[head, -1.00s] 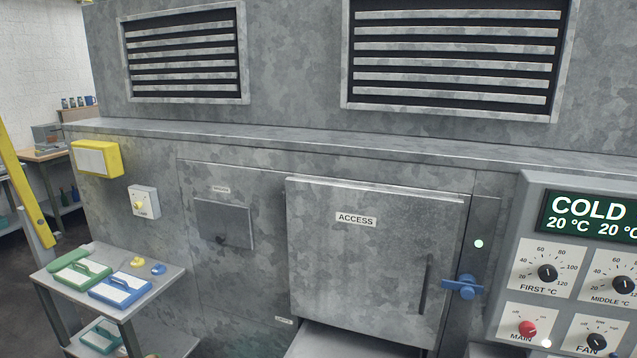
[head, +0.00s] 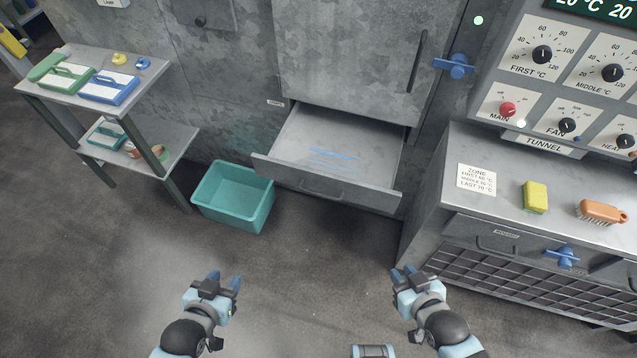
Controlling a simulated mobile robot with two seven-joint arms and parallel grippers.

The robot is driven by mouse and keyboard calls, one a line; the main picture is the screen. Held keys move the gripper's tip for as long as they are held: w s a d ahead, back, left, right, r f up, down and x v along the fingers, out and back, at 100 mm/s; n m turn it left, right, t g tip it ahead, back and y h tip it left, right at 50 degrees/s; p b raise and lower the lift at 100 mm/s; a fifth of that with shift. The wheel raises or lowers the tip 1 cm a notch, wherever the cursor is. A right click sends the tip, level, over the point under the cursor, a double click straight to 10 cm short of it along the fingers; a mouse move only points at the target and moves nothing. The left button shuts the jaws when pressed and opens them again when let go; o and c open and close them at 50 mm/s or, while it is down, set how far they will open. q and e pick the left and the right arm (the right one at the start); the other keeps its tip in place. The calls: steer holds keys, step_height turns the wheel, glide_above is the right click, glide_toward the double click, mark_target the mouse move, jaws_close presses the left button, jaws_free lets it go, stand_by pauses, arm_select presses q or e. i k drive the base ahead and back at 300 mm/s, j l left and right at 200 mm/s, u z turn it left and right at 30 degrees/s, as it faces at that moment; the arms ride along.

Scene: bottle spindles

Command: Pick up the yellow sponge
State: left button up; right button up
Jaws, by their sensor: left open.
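The yellow sponge (head: 535,197) stands on the grey bench top at the right of the head view, beside an orange-brown brush (head: 602,211). Nothing covers it. My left gripper (head: 225,280) is open and empty, low over the floor and far to the left of the sponge. My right gripper (head: 403,274) is also low, left of the bench and apart from the sponge. The view does not show clearly whether its fingers are apart.
An open drawer (head: 330,189) juts out at the middle. A teal bin (head: 233,198) stands on the floor. A two-level cart (head: 62,100) is at left.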

mark_target(535, 199)
steer(key=z, duration=1.55)
steer(key=u, duration=0.85)
steer(key=i+l+u, duration=0.1)
steer(key=l+u, duration=0.3)
steer(key=l, duration=0.8)
steer(key=l+u, duration=0.45)
steer(key=l, duration=0.75)
steer(key=k, duration=0.05)
